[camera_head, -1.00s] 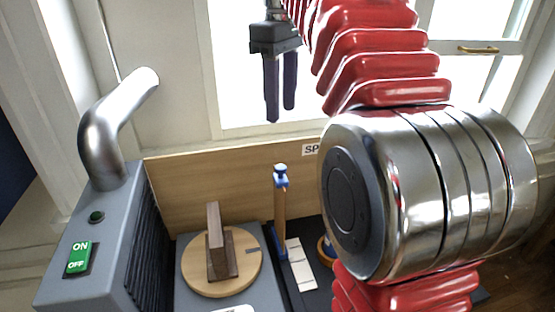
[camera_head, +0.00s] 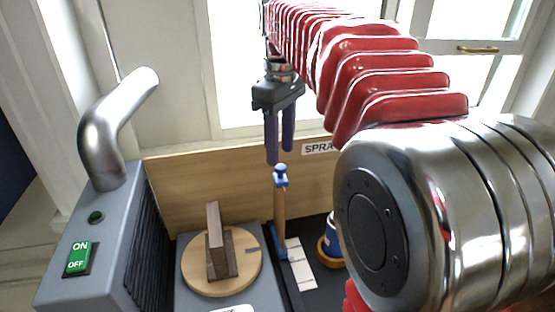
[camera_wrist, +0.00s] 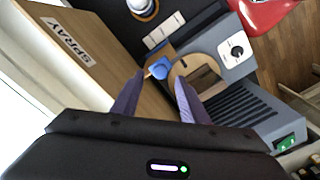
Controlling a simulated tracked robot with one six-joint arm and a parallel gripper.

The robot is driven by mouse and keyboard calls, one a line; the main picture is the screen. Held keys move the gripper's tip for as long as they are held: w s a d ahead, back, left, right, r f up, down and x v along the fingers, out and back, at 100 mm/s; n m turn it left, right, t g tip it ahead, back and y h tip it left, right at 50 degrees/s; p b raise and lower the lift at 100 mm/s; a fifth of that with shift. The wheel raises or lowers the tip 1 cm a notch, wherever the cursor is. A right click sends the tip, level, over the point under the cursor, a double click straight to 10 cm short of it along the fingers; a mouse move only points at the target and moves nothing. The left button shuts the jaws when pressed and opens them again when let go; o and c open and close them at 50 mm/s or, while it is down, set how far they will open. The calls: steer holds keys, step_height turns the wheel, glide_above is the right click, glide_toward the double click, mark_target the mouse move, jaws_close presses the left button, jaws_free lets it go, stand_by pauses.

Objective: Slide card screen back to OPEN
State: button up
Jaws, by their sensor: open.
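The card screen (camera_head: 279,215) looks like a narrow tan upright seen nearly edge-on, with a blue knob (camera_head: 281,170) on top. It stands between the round turntable and the dark tray. My gripper (camera_head: 280,155) is open and points down, its purple fingertips close above the knob in the head view. In the wrist view the blue knob (camera_wrist: 158,71) appears between my gripper's fingertips (camera_wrist: 159,77). I cannot tell whether the fingers touch it. White label strips (camera_head: 300,264) lie beside the screen; their words are unreadable.
A wooden turntable (camera_head: 248,276) carries a dark brown block (camera_head: 216,240). A grey box (camera_head: 105,245) with an ON/OFF switch and a metal pipe stands left. A tan SPRAY board (camera_head: 190,190) stands behind. A blue-and-white can (camera_head: 334,228) stands right of the screen.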

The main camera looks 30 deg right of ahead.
mark_target(280, 166)
steer(key=shift+f, duration=1.9)
steer(key=shift+c, duration=0.2)
jaws_close()
